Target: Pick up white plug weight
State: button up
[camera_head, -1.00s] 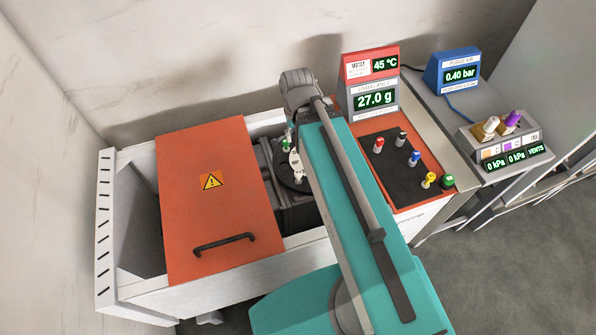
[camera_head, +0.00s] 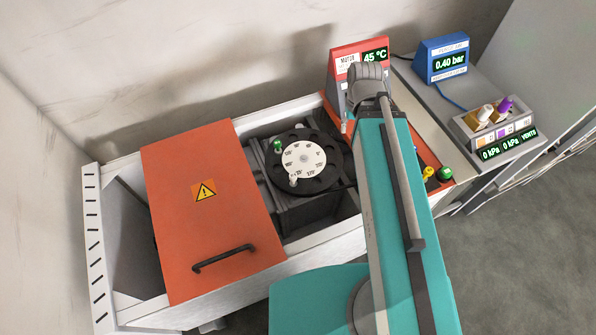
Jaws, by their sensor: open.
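A small white plug weight (camera_head: 293,181) stands in the lower left of the black-rimmed disc (camera_head: 329,179), beside the disc's white numbered centre. A green plug (camera_head: 278,146) stands at the disc's upper left. A yellow plug (camera_head: 428,173) shows on the orange panel at the right, just past my arm. My arm now covers most of that panel and any other plugs there. My gripper is hidden behind my own arm, so its jaws and its distance to the white plug cannot be seen.
An orange lid (camera_head: 215,225) with a black handle covers the left of the white-walled housing. A red 45 °C display (camera_head: 343,57) stands behind my arm. A blue 0.40 bar display (camera_head: 447,62) and a vents box (camera_head: 497,125) stand at the right. A green button (camera_head: 446,174) sits by the yellow plug.

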aim_at(293, 176)
jog(key=z, duration=0.45)
jog(key=k, duration=1.15)
jog(key=u, duration=0.65)
jog(key=i, duration=1)
jog(key=u, duration=0.05)
